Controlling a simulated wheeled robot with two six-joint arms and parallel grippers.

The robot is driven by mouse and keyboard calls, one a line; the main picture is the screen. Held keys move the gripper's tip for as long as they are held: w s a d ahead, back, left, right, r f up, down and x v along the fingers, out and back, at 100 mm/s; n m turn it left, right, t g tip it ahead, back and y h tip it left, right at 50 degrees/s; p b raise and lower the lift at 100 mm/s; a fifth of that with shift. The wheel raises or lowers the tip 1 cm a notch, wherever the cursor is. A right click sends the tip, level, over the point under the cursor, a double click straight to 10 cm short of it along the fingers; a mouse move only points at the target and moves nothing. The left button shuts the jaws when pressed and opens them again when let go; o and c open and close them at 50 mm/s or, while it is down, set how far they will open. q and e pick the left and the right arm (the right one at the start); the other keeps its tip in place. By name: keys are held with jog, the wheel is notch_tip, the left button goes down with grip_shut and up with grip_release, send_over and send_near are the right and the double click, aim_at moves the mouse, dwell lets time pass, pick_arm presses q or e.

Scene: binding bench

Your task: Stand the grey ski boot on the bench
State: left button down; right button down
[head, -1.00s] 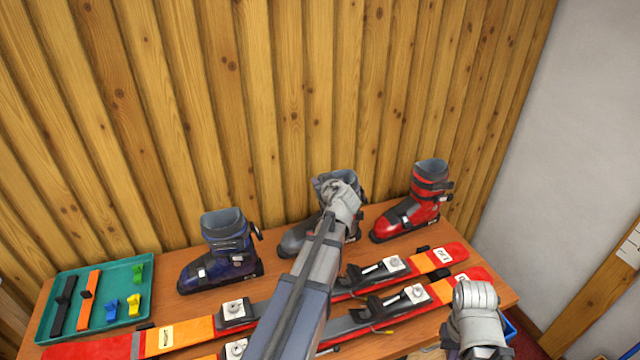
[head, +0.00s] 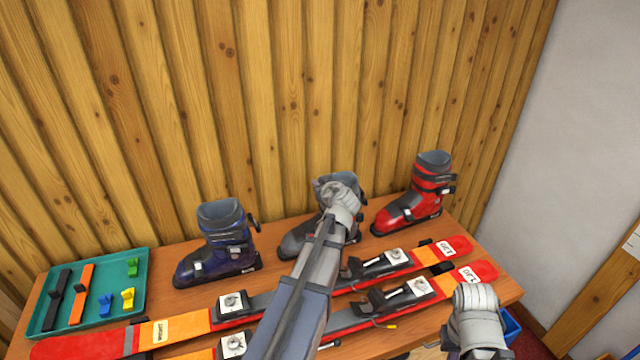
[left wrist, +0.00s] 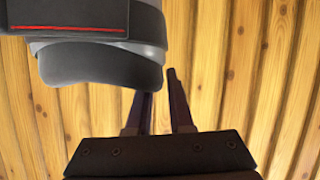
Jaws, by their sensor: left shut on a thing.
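The grey ski boot (head: 297,243) stands upright at the back of the wooden bench (head: 385,345), between a blue boot and a red boot. My left arm crosses in front and hides much of it. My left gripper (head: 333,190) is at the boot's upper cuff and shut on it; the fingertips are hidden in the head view. In the left wrist view the dark gripper fingers (left wrist: 161,103) reach up beside the grey cuff (left wrist: 100,62). My right gripper (head: 475,310) is over the bench's front right, its fingers not clear.
The blue boot (head: 215,255) and red boot (head: 408,212) stand close on either side. Two skis with bindings (head: 400,290) lie across the bench front. A green tray (head: 130,318) with several small parts is at the left. A plank wall (head: 280,100) rises behind.

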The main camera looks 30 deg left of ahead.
pick_arm(q)
jog(key=c, duration=0.8)
grip_release()
jog(key=shift+s+d+r, duration=0.2)
jog(key=shift+s+d, duration=0.05)
jog(key=p+v, duration=0.4)
jog(key=v, duration=0.7)
jog(key=shift+p, duration=0.3)
jog(key=shift+s, duration=0.15)
